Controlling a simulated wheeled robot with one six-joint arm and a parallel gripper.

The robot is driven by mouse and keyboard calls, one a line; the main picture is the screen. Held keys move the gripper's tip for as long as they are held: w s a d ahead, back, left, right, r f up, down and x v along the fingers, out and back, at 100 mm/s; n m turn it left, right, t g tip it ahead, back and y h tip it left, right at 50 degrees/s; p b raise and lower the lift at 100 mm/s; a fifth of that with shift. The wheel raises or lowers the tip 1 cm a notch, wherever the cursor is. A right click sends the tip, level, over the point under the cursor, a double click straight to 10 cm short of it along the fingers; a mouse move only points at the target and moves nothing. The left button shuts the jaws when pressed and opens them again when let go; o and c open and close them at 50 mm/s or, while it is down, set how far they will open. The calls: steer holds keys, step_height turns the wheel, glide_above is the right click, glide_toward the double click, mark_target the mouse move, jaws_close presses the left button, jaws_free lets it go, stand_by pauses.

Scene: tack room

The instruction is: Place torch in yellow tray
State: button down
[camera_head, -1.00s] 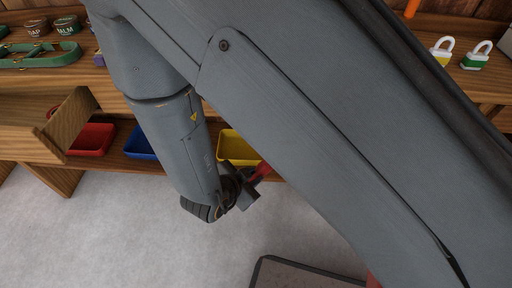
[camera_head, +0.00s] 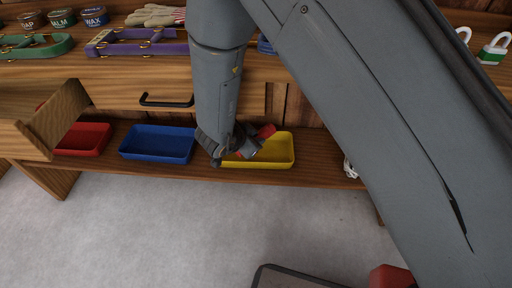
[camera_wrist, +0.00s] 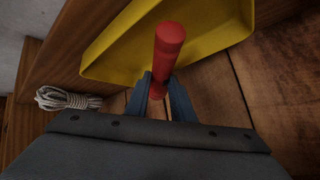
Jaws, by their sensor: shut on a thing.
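The torch is a red cylinder (camera_wrist: 168,48), held between the two fingers of my gripper (camera_wrist: 160,88) in the wrist view. In the head view the red torch (camera_head: 266,131) shows at the tip of my gripper (camera_head: 248,143), partly hidden by it. The yellow tray (camera_head: 283,154) stands on the low shelf, and the gripper and torch overlap it in this view. In the wrist view the yellow tray (camera_wrist: 215,28) lies beyond the torch. The gap between torch and tray cannot be judged.
A blue tray (camera_head: 157,145) and a red tray (camera_head: 84,139) stand to the left on the same shelf (camera_head: 210,170). A coiled rope (camera_wrist: 66,99) lies near the yellow tray. A drawer with a black handle (camera_head: 167,101) is above the trays. An open drawer (camera_head: 62,115) juts out at left.

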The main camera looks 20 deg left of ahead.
steer(key=f+b, duration=0.2)
steer(key=f, duration=0.3)
steer(key=shift+w+b, duration=0.2)
steer(key=shift+b, duration=0.15)
steer(key=c, duration=1.5)
jaws_free()
steer(key=p+v, duration=0.5)
steer(key=v, duration=0.7)
steer(key=shift+r, duration=0.15)
